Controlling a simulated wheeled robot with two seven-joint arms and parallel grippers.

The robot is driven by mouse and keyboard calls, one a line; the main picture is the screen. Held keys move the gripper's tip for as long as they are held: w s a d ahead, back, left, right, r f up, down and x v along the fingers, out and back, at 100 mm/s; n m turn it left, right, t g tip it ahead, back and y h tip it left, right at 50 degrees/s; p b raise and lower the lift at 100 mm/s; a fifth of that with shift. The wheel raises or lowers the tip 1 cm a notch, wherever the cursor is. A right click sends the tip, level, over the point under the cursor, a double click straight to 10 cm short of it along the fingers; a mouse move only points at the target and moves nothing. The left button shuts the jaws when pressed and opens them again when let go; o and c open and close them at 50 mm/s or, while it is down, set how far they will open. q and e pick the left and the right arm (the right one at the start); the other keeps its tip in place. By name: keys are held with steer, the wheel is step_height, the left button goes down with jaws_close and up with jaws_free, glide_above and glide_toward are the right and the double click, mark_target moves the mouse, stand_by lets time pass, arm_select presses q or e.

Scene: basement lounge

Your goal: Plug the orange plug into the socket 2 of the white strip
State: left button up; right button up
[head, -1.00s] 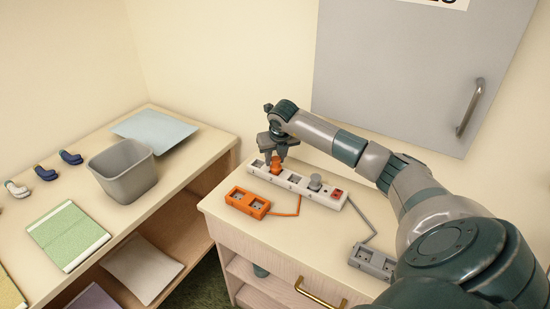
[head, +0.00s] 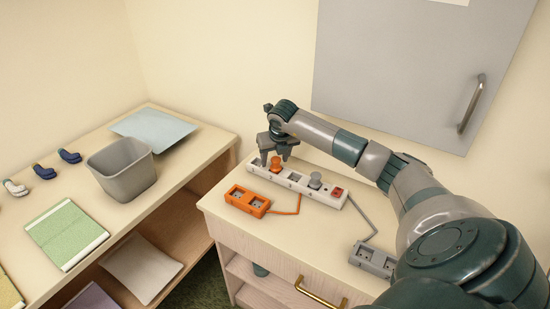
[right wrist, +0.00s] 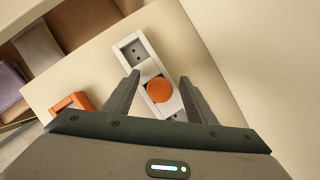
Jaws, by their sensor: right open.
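The white strip (head: 328,198) lies along the cabinet top below the wall. The orange plug (head: 276,164) stands upright in the strip, at the second position from its left end; no socket numbers are legible. My right gripper (head: 274,156) is open just above the plug. In the right wrist view the round orange plug (right wrist: 160,91) shows between the two spread fingers (right wrist: 159,78), with clear gaps on both sides. An empty socket (right wrist: 135,52) shows beyond it on the strip. My left gripper is not in view.
A grey plug (head: 315,180) and a red switch (head: 337,192) are farther right on the strip. An orange socket block (head: 247,201) and a grey one (head: 373,260) lie in front. A grey bin (head: 122,170) stands on the left shelf unit.

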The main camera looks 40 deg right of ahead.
steer(key=shift+r, duration=0.1)
arm_select(q)
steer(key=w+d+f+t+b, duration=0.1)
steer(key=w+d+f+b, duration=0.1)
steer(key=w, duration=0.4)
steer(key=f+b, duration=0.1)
steer(key=b, duration=0.1)
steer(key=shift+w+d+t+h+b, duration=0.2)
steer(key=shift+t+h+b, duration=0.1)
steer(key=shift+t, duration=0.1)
arm_select(e)
steer(key=v, duration=1.7)
steer(key=shift+s, duration=0.15)
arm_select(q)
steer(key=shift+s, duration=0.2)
arm_select(e)
steer(key=shift+a, duration=0.15)
